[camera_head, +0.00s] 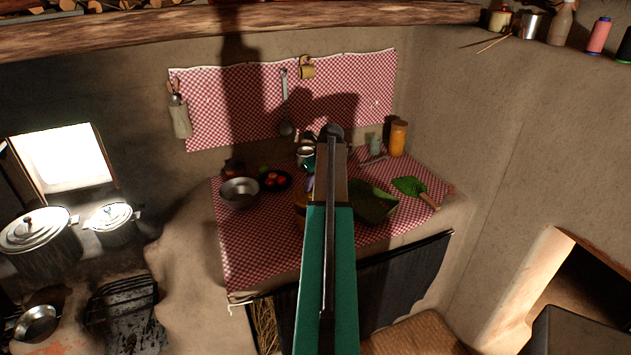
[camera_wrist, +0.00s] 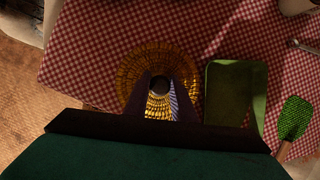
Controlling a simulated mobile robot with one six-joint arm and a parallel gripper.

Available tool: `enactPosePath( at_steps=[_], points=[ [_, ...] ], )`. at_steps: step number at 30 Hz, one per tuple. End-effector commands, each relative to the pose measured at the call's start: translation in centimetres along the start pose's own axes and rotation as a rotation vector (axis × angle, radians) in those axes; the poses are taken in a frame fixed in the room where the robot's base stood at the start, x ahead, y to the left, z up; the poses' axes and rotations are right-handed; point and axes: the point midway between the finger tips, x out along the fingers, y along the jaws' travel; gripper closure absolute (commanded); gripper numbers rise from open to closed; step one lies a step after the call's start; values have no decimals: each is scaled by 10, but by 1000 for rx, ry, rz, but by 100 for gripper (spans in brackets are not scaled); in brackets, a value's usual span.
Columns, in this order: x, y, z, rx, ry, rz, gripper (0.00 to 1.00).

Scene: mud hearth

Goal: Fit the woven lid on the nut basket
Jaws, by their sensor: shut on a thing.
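In the wrist view, the round golden woven lid (camera_wrist: 133,72) lies below the wrist camera, over the checked cloth. The two dark fingers of my gripper (camera_wrist: 161,82) are shut on the dark knob at its middle. A paler woven patch shows between the fingers, with a small purple-grey striped bit beside it. In the head view, my green arm hides the gripper and most of the lid. A brown woven edge (camera_head: 299,203) shows just left of the arm; I cannot tell whether it is lid or nut basket. Whether the lid touches the basket is hidden.
A green tray (camera_head: 378,204) stands close right of the lid, with a green fan (camera_head: 409,186) beyond it. A metal bowl (camera_head: 240,193) and a dark plate of red fruit (camera_head: 275,181) are to the left. An orange jar (camera_head: 398,138) stands at the back. The front-left cloth is clear.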

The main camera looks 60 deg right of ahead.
Motion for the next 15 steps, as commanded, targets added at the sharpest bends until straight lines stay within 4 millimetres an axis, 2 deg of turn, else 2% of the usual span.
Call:
enactPosePath(
  at_steps=[3,15],
  points=[
    [10,0,-4,0,0,0,100],
    [26,0,-11,0,0,1,100]
  ],
)
